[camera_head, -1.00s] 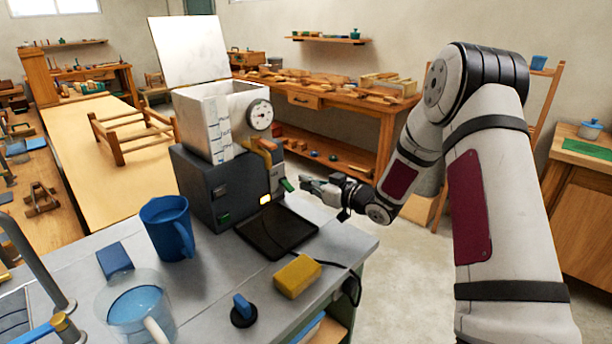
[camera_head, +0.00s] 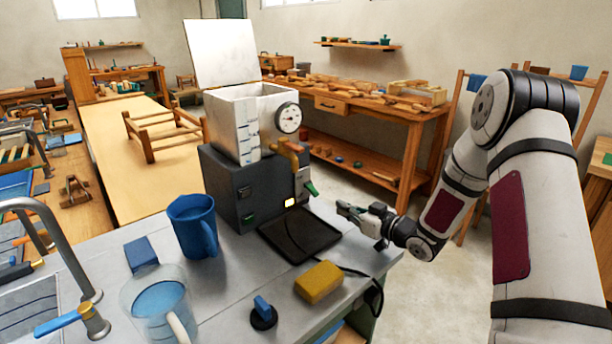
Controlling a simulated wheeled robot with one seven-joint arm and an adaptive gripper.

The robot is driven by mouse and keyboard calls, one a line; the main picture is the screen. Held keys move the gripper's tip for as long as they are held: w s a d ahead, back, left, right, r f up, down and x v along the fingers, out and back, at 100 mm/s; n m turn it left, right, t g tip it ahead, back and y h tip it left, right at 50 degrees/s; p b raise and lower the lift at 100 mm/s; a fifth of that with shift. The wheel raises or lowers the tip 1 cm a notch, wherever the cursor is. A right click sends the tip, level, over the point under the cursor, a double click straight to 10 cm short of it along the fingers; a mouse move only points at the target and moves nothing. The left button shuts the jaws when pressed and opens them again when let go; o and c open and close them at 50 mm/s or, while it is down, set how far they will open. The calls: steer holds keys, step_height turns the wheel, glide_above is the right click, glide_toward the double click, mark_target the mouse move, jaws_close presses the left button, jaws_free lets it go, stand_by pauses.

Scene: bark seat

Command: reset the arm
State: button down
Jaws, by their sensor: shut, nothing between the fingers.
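My gripper (camera_head: 350,212) is at the right of the grey bench, level with the dark machine's front. It is shut with nothing in it. It is apart from the green-tipped lever (camera_head: 311,188) and the black tray (camera_head: 300,234), which lie to its left. My arm reaches in from the right side of the picture, bent at the elbow, with the wrist low beside the bench's right edge.
The dark machine (camera_head: 232,196) carries a white open-lidded tank with a dial (camera_head: 288,118). A blue jug (camera_head: 194,226), a clear jug of water (camera_head: 160,310), a yellow sponge (camera_head: 319,281) and a tap (camera_head: 60,240) stand on the bench (camera_head: 225,290). Floor shows to the right.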

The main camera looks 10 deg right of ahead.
steer(key=s+d+r+m+g+h+p, duration=0.1)
steer(key=s+r+m+g+h, duration=0.1)
steer(key=s+r+h, duration=0.6)
steer(key=s+d+r+m+g+h+p, duration=0.1)
steer(key=s+r+m+g+h, duration=0.1)
steer(key=s+r, duration=0.65)
steer(key=s+a+r+g, duration=0.1)
steer(key=s+a+g, duration=0.1)
steer(key=s, duration=0.7)
steer(key=s+a+r+m+g+y+p, duration=0.1)
steer(key=s+a+r+g, duration=0.1)
steer(key=s, duration=0.7)
steer(key=s+a+r+m+g, duration=0.1)
steer(key=s+a+r+g, duration=0.1)
steer(key=s, duration=0.8)
steer(key=shift+a+y+p, duration=0.4)
steer(key=shift+a, duration=0.4)
